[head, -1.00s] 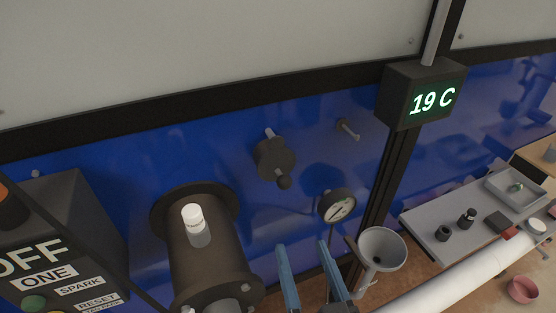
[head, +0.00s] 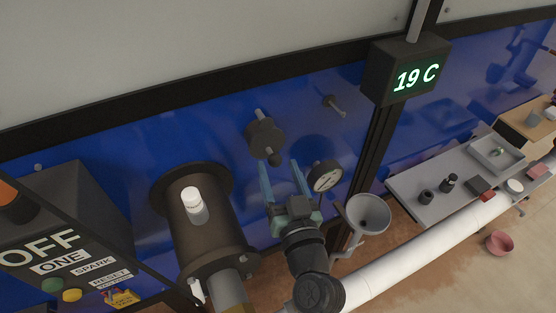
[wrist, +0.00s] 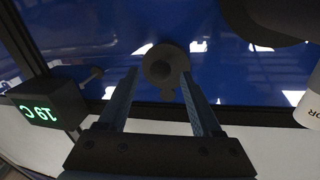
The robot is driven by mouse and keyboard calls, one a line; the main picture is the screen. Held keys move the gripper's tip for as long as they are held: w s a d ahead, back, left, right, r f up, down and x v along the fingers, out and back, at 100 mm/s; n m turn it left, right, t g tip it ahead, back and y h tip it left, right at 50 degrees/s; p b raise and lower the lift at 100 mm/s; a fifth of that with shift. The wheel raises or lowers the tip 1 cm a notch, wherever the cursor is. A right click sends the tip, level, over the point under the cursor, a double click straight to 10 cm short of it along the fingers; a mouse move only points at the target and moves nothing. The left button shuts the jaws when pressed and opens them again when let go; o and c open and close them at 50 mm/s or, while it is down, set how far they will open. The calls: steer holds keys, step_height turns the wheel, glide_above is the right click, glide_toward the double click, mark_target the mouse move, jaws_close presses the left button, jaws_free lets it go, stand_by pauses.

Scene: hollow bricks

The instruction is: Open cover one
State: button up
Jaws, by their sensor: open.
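A round dark cover-like fitting (head: 263,138) with a small knob at its lower edge sits on the blue wall; I see no label on it. It also shows in the wrist view (wrist: 164,66), in line with the gap between my fingers. My gripper (head: 279,165) is open and empty, its two blue fingers pointing up the wall just below the fitting. It looks apart from the fitting, though the depth gap is hard to judge. In the wrist view my gripper (wrist: 158,75) has its fingertips on either side of the fitting.
A gauge (head: 323,176) and a funnel (head: 368,213) are close on the right. A control box (head: 60,240) reads OFF, ONE. A display (head: 409,75) reads 19 C.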

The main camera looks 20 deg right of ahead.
steer(key=shift+w, duration=0.55)
jaws_close()
stand_by(1.1)
